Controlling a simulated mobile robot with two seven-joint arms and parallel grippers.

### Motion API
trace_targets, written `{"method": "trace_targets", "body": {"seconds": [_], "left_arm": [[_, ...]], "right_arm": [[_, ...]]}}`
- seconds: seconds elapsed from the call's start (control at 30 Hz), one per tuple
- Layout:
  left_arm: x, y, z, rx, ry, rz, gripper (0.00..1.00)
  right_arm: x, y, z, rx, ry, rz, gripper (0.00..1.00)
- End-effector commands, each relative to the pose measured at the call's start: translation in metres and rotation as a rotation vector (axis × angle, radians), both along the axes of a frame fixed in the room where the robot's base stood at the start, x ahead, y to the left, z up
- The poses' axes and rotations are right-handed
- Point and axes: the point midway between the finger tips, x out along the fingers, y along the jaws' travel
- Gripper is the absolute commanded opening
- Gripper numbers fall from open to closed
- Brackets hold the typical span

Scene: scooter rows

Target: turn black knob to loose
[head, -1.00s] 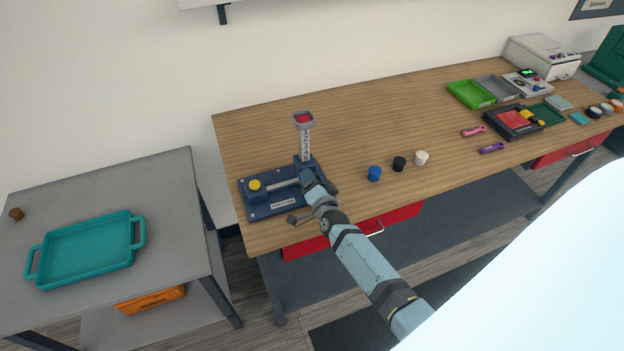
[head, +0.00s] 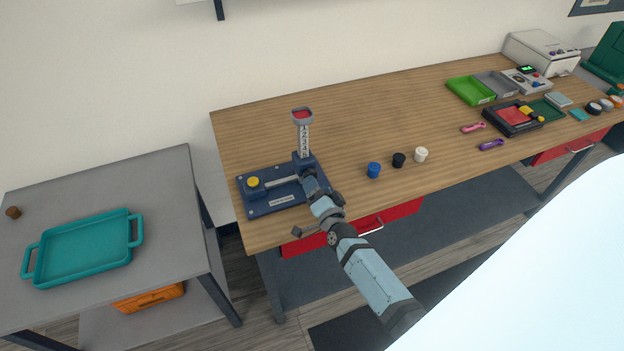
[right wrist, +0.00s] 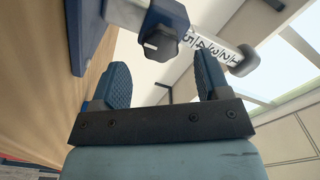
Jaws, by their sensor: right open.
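The black knob (right wrist: 160,48) shows in the right wrist view on the side of a dark blue block, with a short white mark on its face. The block sits on the numbered post (head: 304,140) of the blue fixture (head: 268,204). My right gripper (head: 310,180) is at the front of this post and hides the knob in the head view. In the wrist view its two ribbed fingers (right wrist: 163,80) are apart and empty. The knob lies just beyond the fingertips, between them in the picture, apparently untouched. My left gripper is not in view.
Blue (head: 374,170), black (head: 399,160) and white (head: 421,154) caps stand to the right. A teal tray (head: 133,230) lies on the grey side table. The wooden table behind the caps is clear.

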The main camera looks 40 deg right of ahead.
Motion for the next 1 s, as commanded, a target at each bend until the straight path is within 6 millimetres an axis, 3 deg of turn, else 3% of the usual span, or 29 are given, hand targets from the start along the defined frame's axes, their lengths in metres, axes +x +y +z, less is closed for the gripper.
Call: {"method": "trace_targets", "body": {"seconds": [0.03, 0.2, 0.4, 1.0], "left_arm": [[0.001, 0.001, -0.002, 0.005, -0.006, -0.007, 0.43], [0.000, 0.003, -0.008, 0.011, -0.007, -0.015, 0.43], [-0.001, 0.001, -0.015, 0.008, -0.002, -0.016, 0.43], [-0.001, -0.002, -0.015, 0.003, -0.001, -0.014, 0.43]], "right_arm": [[-0.014, 0.004, -0.004, 0.002, 0.003, -0.001, 0.69], [-0.051, 0.012, -0.003, 0.001, 0.003, 0.000, 0.69], [-0.078, 0.019, -0.002, 0.001, 0.001, 0.000, 0.69], [-0.086, 0.021, 0.000, 0.000, 0.001, 0.000, 0.69]]}}
